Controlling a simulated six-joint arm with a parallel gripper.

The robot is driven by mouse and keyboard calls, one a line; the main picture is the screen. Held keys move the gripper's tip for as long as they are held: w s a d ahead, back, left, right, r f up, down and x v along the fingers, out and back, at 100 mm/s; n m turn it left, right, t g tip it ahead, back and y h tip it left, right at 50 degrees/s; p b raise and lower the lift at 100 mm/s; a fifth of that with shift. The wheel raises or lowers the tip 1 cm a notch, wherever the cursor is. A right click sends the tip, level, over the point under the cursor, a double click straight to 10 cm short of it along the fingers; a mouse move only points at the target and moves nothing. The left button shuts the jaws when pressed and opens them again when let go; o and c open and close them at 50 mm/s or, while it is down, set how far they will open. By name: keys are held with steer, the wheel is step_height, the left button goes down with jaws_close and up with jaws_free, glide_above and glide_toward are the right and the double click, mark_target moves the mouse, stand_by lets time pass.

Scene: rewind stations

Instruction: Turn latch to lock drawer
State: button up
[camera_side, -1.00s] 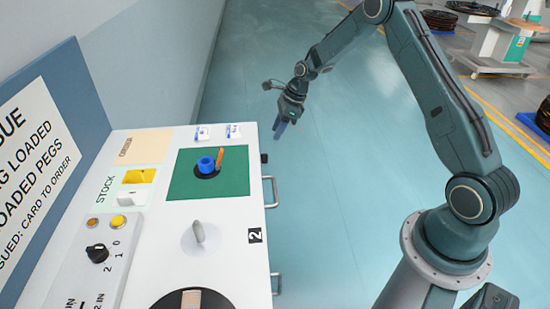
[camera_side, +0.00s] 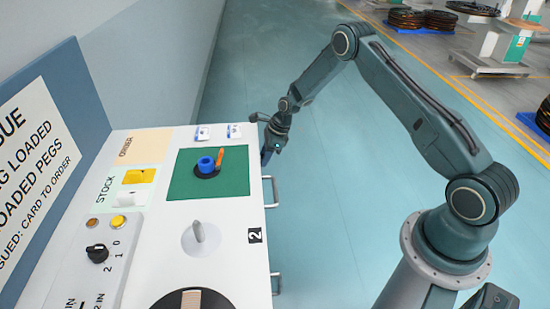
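My gripper (camera_side: 266,157) is at the right edge of the white cabinet, pointing down, beside its far right corner. Its fingers are small and partly hidden by the cabinet edge, so I cannot tell whether they are open or shut. The small black latch seen earlier on the cabinet's right face is now hidden behind or at my fingers; I cannot tell whether they touch it. A drawer handle (camera_side: 272,190), a silver bar, sticks out from the cabinet's right side just nearer than my gripper. A second handle (camera_side: 276,284) is further down the picture.
The white cabinet top (camera_side: 225,275) holds a green mat (camera_side: 235,182) with a blue ring (camera_side: 206,164) and an orange peg (camera_side: 220,158). A grey lever (camera_side: 199,231) and a black knob (camera_side: 97,253) stand on it. The floor (camera_side: 340,210) right of the cabinet is clear.

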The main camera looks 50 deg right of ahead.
steer(key=c, duration=0.7)
steer(key=shift+c, duration=0.2)
steer(key=shift+a+t+h, duration=0.15)
steer(key=shift+t+h, duration=0.25)
steer(key=shift+s+a+f+n+t+h, duration=0.1)
steer(key=shift+s+a+n+t+h, duration=0.1)
steer(key=shift+n+t+h, duration=0.4)
steer(key=shift+s+f+t+h, duration=0.1)
steer(key=shift+t+h, duration=1.1)
steer(key=shift+t, duration=0.2)
steer(key=o, duration=0.7)
